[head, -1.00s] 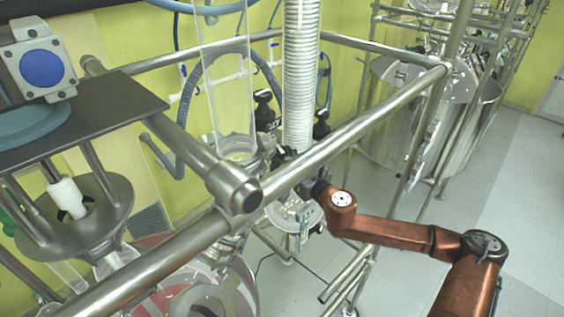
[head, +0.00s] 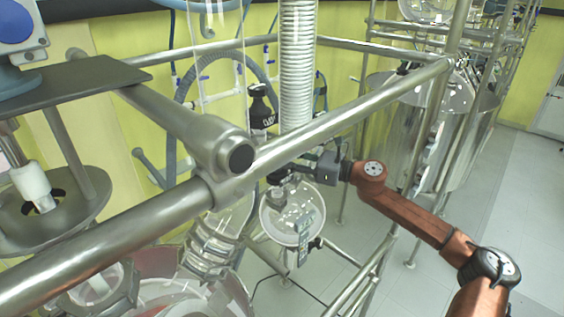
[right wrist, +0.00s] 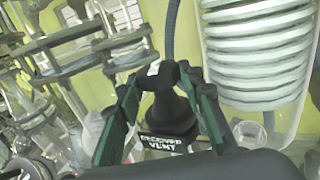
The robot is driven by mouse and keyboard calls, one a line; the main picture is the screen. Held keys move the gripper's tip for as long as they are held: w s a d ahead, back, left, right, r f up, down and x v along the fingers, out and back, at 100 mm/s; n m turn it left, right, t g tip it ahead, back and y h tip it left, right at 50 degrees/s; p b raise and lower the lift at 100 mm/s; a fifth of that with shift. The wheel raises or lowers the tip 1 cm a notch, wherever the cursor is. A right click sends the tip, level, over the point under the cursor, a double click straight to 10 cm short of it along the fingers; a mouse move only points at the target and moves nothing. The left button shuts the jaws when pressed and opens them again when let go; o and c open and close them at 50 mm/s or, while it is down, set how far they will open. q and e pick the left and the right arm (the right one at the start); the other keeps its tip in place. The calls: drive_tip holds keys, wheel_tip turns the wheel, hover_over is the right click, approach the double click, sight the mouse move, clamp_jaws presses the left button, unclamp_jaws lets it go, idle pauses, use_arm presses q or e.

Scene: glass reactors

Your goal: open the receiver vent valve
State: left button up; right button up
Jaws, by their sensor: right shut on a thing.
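The receiver vent valve shows in the right wrist view as a black handle (right wrist: 165,82) above a black label reading "VENT" (right wrist: 168,143). My right gripper (right wrist: 160,74) has its green-padded fingers on either side of this handle and is shut on it. In the head view my right gripper (head: 296,169) is just below the thick steel rail, at the end of the copper arm. There its fingertips and the valve are partly hidden and hard to make out. My left gripper is in neither view.
A thick steel rail (head: 330,107) crosses in front of my right gripper. A glass vessel (head: 293,214) hangs below. Open grey floor (head: 470,200) lies at the right.

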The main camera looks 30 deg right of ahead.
drive_tip(key=shift+r, duration=0.1)
idle(0.3)
drive_tip(key=o, duration=1.2)
drive_tip(key=shift+c, duration=0.2)
drive_tip(key=shift+d, duration=0.1)
drive_tip(key=shift+s+d+f, duration=0.2)
drive_tip(key=shift+s+d, duration=0.2)
drive_tip(key=shift+s, duration=0.05)
drive_tip(key=v, duration=0.6)
drive_tip(key=shift+s, duration=0.3)
drive_tip(key=shift+d+r, duration=0.15)
drive_tip(key=shift+c, duration=0.3)
